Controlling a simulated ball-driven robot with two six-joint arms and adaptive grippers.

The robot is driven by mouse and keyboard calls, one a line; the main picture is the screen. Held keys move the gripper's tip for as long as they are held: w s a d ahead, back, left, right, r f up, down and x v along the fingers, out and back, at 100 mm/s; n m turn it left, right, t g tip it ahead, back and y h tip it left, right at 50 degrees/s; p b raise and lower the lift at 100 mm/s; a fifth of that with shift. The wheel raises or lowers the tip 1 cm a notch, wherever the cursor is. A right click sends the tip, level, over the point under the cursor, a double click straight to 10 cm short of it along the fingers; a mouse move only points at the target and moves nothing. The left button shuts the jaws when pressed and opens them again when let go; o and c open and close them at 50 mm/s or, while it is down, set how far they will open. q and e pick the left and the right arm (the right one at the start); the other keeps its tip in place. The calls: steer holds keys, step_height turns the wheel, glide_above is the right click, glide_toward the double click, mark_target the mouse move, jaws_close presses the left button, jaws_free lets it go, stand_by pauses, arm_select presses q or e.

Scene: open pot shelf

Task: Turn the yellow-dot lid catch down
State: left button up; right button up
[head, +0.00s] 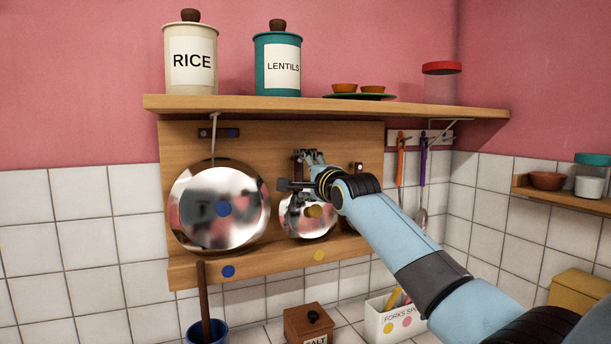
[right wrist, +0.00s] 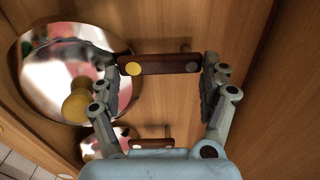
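The yellow-dot catch (right wrist: 160,64) is a short dark brown bar on the wooden board. Its yellow-dot end points toward the shiny lid with the yellow knob (right wrist: 45,65). In the head view this lid (head: 297,224) hangs mid-board, and my gripper hides the catch above it. My right gripper (head: 299,168) is up at the board. In the right wrist view its fingers (right wrist: 161,80) are spread, one at each end of the bar. I cannot tell whether they touch it. My left gripper is not in view.
A large lid (head: 190,215) with a blue knob hangs left, below a horizontal blue-dot catch (head: 217,133). Another catch (head: 357,168) is close right of my gripper. A shelf (head: 330,109) with canisters is above. A salt box (head: 308,322) and a cutlery holder (head: 378,322) stand below.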

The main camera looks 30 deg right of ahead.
steer(key=o, duration=0.4)
steer(key=s, duration=1.2)
steer(key=shift+a, duration=0.3)
